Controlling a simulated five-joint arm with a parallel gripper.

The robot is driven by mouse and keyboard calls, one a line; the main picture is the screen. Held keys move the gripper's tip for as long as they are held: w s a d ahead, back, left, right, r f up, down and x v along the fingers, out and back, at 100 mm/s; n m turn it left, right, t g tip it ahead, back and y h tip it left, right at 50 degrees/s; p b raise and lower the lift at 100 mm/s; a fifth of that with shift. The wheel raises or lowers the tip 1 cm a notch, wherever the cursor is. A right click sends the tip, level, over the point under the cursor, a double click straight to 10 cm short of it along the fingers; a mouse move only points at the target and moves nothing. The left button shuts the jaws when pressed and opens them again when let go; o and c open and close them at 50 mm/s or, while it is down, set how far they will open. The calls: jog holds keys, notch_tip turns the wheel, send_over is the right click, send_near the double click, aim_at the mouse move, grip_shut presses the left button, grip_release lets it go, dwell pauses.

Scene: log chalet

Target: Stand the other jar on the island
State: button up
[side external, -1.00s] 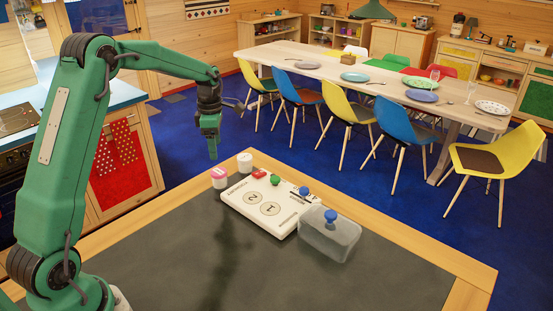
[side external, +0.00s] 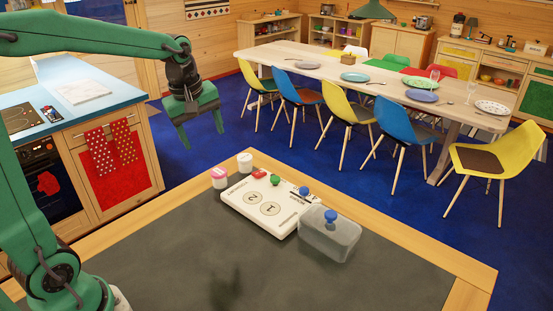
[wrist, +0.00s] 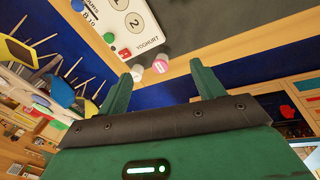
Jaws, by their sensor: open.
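Two small jars stand side by side at the far corner of the dark-topped table: one with a pink top (side external: 219,178) and a white one (side external: 244,162). Both also show in the wrist view, the pink-topped jar (wrist: 160,66) and the white jar (wrist: 137,72) beside it. My gripper (side external: 203,140) is open and empty, in the air beyond and above the jars, fingers pointing down. In the wrist view the jars lie between and beyond the fingertips (wrist: 161,80). A blue-topped kitchen unit (side external: 68,89) with hob and oven stands at left; I cannot tell which surface is the island.
Beside the jars lies a white yoghurt maker panel (side external: 262,206) with numbered circles and coloured knobs. A clear box (side external: 330,238) with a blue knob stands at its right. The near part of the dark tabletop (side external: 300,285) is clear. A dining table (side external: 300,62) with chairs stands behind.

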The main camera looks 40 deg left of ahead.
jog(key=s+d+m+t, duration=0.1)
jog(key=s+d+m, duration=0.2)
jog(key=s+m, duration=0.4)
jog(key=s+d+m+t, duration=0.2)
jog(key=s+d+m, duration=0.2)
jog(key=s+m, duration=0.3)
jog(key=shift+s+d+m, duration=0.3)
jog(key=shift+s+m, duration=0.1)
jog(key=shift+s, duration=0.7)
